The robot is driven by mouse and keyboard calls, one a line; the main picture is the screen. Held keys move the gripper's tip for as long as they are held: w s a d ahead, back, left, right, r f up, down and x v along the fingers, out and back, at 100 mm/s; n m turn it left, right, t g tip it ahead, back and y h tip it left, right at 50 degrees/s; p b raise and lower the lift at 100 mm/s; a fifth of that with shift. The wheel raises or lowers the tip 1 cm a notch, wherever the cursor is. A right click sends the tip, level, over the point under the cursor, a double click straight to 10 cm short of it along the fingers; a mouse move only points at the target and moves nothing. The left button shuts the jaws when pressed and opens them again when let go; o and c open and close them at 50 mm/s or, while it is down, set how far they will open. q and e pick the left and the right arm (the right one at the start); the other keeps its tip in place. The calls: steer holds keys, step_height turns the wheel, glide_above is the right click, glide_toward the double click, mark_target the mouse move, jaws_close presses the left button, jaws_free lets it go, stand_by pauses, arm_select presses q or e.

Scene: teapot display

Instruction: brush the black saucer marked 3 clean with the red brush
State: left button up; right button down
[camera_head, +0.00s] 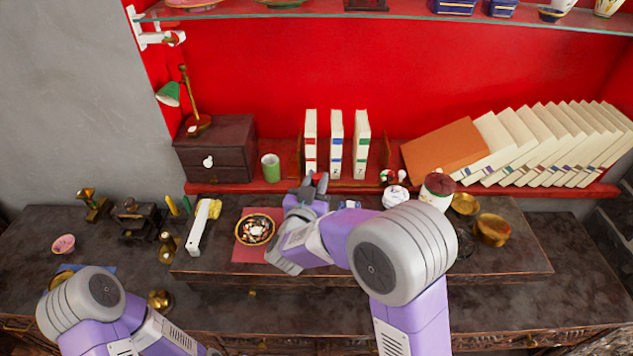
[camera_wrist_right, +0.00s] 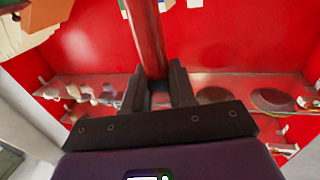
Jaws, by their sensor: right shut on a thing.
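A dark saucer with an ornate rim (camera_head: 241,230) sits on a red mat (camera_head: 243,253) on the raised board. Pale and reddish bits lie in it, and I cannot read any number on it. My right gripper (camera_head: 314,186) is just right of and beyond the saucer, apart from it. In the right wrist view, its fingers (camera_wrist_right: 159,92) are shut on a red rod-like handle, the red brush (camera_wrist_right: 147,38). The brush's bristles are out of sight, and the head view does not clearly show the brush. My left arm is at the lower left; its gripper is not visible.
A green cup (camera_head: 271,167), upright books (camera_head: 336,143) and a dark drawer box (camera_head: 216,150) stand behind. A red-lidded jar (camera_head: 437,189) and brass bowls (camera_head: 492,230) are at the right. A glass shelf (camera_head: 390,17) hangs above.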

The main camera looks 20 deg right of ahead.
steer(key=shift+f, duration=0.1)
steer(key=shift+r+p, duration=1.35)
steer(key=shift+r, duration=0.25)
steer(key=shift+f, duration=0.1)
